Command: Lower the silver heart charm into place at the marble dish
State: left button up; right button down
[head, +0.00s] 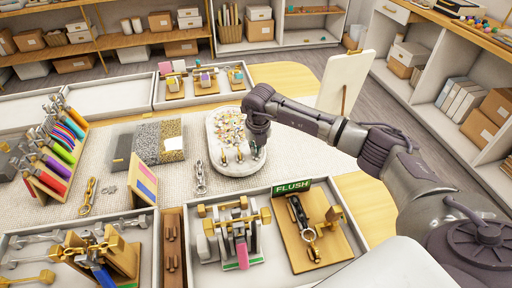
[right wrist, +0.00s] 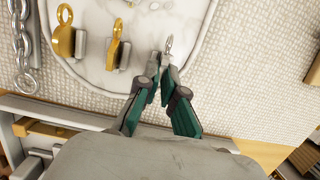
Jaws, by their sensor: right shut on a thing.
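The white marble dish (head: 238,170) lies on the woven mat with several small gold and silver charms on it. My right gripper (head: 253,155) is over the dish's right front part, pointing down. In the right wrist view its fingertips (right wrist: 160,65) are closed together over the dish's edge area (right wrist: 105,82). A small silver loop (right wrist: 169,43) shows just beyond the fingertips, likely the top of the silver heart charm. The heart shape itself is hidden by the fingers, and I cannot tell whether it touches the dish. My left gripper is not in view.
Two gold charms (right wrist: 64,38) stand on the dish to the left of the fingers. A silver chain (head: 199,177) lies on the mat left of the dish. Trays with tools and a "FLUSH" sign (head: 291,187) are in front.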

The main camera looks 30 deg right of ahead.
jog(key=shift+f, duration=0.2)
dwell(0.3)
jog(key=c, duration=1.2)
grip_release()
jog(key=shift+r, duration=0.2)
jog(key=shift+s+a+r+p, duration=0.1)
jog(key=shift+s+r+p, duration=0.1)
jog(key=shift+r+p, duration=0.6)
jog(key=shift+s+r+p, duration=0.15)
jog(key=shift+r+p, duration=0.4)
jog(key=shift+r, duration=0.5)
jog(key=shift+s+a+r+p, duration=0.1)
jog(key=shift+s+r+p, duration=0.1)
jog(key=shift+r+p, duration=0.6)
jog(key=shift+r, duration=0.15)
